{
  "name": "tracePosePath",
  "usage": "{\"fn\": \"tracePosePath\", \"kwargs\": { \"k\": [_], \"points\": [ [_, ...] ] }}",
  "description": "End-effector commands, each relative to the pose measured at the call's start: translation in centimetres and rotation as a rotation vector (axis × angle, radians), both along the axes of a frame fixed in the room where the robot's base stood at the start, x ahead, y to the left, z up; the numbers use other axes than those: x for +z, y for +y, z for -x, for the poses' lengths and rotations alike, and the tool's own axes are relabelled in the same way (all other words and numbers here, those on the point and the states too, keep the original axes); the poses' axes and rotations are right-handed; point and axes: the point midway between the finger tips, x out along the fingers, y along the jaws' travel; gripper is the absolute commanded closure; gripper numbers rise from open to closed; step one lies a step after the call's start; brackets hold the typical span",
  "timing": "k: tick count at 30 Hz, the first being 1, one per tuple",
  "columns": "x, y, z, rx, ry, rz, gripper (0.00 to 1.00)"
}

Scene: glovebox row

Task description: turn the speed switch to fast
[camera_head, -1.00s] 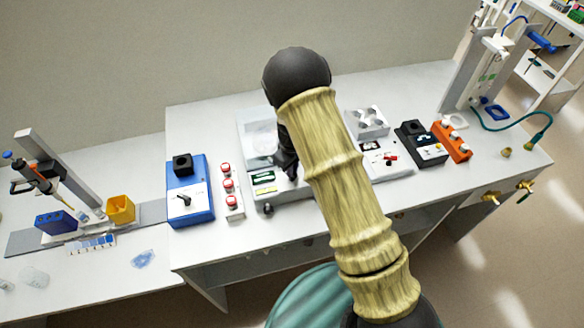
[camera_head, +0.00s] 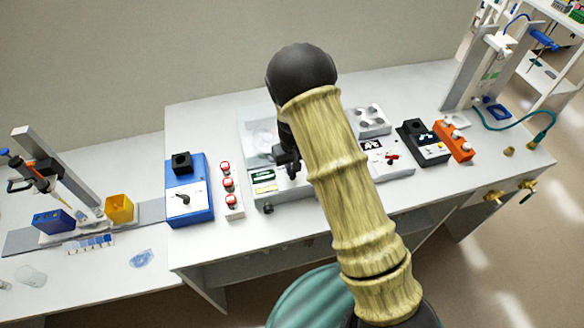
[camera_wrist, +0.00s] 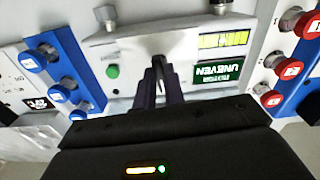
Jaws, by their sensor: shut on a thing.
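A blue box (camera_head: 172,215) stands on the bench at centre left in the head view, with a black pointer switch (camera_head: 183,200) on its white plate. A white box to the right of my arm carries a red pointer switch (camera_head: 392,157). I cannot read which switch is the speed switch. My gripper (camera_wrist: 158,82) is over a pale grey machine (camera_wrist: 100,45), whose green display reads "UNEVEN" (camera_wrist: 219,72). Its dark fingers are shut on a small grey part (camera_wrist: 157,46) of that machine; its exact shape is blurred. My arm hides part of the machine in the head view.
A strip of red buttons (camera_head: 228,184) stands between the blue box and the grey machine. A black box (camera_head: 424,143) and an orange box (camera_head: 455,141) stand right. Bench front left of centre is clear.

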Motion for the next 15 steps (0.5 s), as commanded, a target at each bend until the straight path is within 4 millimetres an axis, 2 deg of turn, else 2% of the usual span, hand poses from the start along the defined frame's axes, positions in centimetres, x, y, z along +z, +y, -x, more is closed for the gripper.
{"fn": "tracePosePath", "kwargs": {
  "k": [6, 15],
  "points": [
    [0.05, 0.01, 0.0, -0.079, 0.0, 0.0, 1.0],
    [0.09, 0.09, 0.0, -0.097, 0.0, 0.001, 1.0]
  ]
}}
